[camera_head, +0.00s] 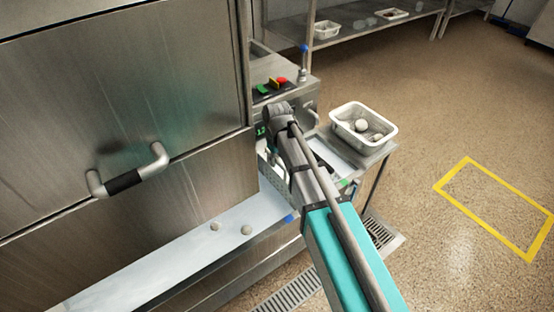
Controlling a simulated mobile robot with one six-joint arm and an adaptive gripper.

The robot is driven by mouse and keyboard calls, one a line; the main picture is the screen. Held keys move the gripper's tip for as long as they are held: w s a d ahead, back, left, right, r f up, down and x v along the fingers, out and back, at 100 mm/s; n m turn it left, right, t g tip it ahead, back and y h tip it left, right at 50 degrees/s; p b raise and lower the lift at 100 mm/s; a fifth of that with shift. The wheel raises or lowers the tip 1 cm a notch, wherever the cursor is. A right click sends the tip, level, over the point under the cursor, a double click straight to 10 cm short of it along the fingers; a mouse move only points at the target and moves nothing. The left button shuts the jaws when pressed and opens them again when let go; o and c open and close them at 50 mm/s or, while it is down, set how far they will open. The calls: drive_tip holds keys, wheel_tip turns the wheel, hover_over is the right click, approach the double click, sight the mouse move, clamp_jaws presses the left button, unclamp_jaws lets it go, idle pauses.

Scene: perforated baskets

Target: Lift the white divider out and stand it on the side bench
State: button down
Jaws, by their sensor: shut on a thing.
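My arm crosses the view from the lower right, and its wrist is in front of the steel machine. My gripper (273,150) is small here and partly covered by my arm. It is shut on a pale perforated piece, which looks like the white divider (274,171), at the right end of the machine's light ledge (170,246). The divider's lower edge and whether it touches the ledge are not clear. The small steel side bench (374,155) is to the right of my arm. A white basket (364,122) with a few round pale items stands on it.
The steel machine front (115,85) with a bar handle (128,171) fills the left. A control box (280,88) is behind my wrist. A low rack (370,22) is at the back. The floor at right is open.

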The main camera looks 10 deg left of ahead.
wheel_tip(320, 180, up, 15)
drive_tip(key=p, duration=1.4)
drive_tip(key=shift+f, duration=0.2)
idle(1.4)
drive_tip(key=shift+r+p, duration=0.2)
drive_tip(key=shift+p, duration=0.15)
idle(1.0)
wheel_tip(320, 180, up, 7)
drive_tip(key=p, duration=0.7)
drive_tip(key=shift+r, duration=0.15)
drive_tip(key=shift+d, duration=0.1)
idle(0.3)
